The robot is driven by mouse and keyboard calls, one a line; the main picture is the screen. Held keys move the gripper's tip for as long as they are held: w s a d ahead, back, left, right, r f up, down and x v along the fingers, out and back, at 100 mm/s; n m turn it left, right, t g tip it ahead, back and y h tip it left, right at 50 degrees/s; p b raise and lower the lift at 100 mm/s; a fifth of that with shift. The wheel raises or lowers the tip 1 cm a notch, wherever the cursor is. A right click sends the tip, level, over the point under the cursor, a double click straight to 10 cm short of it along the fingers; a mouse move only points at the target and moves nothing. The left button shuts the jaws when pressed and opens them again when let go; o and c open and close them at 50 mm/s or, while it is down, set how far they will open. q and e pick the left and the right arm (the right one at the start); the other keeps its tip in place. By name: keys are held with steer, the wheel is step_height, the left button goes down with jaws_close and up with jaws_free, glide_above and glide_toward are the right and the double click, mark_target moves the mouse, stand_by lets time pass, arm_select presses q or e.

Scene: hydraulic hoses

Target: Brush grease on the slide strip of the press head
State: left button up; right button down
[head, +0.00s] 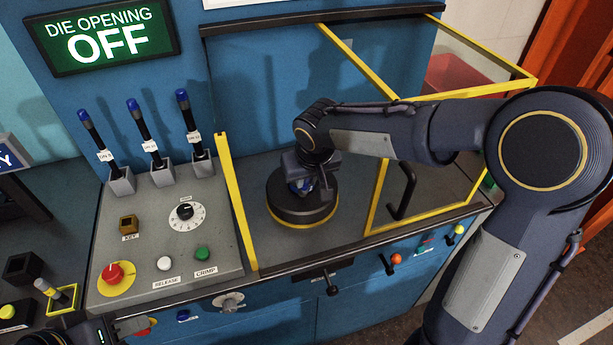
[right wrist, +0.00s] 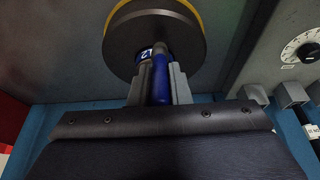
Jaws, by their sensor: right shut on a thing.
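My right gripper (head: 306,178) reaches into the press bay from the right, just above a round black press part (head: 302,208) with a yellow rim. In the right wrist view, my right gripper (right wrist: 158,82) is shut on an upright blue handle (right wrist: 160,85), apparently the brush. The black round part (right wrist: 160,35) lies beyond the fingertips, with a blue piece marked "L2" (right wrist: 146,53) beside the handle. The brush tip and any contact are hidden. I cannot make out the slide strip. A dark part of my left gripper (head: 103,334) shows at the bottom left; its fingers are not clear.
A yellow-framed clear guard (head: 378,190) stands at the bay's right, close to my right arm. The control panel (head: 215,255) on the left carries several blue-tipped levers, a dial and buttons. A sign (head: 103,37) reads "DIE OPENING OFF". Small knobs line the blue front.

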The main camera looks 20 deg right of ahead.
steer(key=shift+f+b, duration=0.75)
steer(key=shift+f, duration=0.05)
stand_by(0.4)
steer(key=shift+s+b, duration=0.6)
steer(key=shift+s, duration=1.4)
steer(key=shift+w+d, duration=0.2)
steer(key=shift+w, duration=0.5)
steer(key=shift+w+d, duration=0.25)
steer(key=shift+w, duration=0.4)
steer(key=shift+w+d, duration=0.2)
steer(key=shift+w, duration=0.5)
steer(key=shift+d+r, duration=0.1)
steer(key=shift+d, duration=0.55)
steer(key=shift+s+b, duration=0.45)
steer(key=shift+s, duration=1.55)
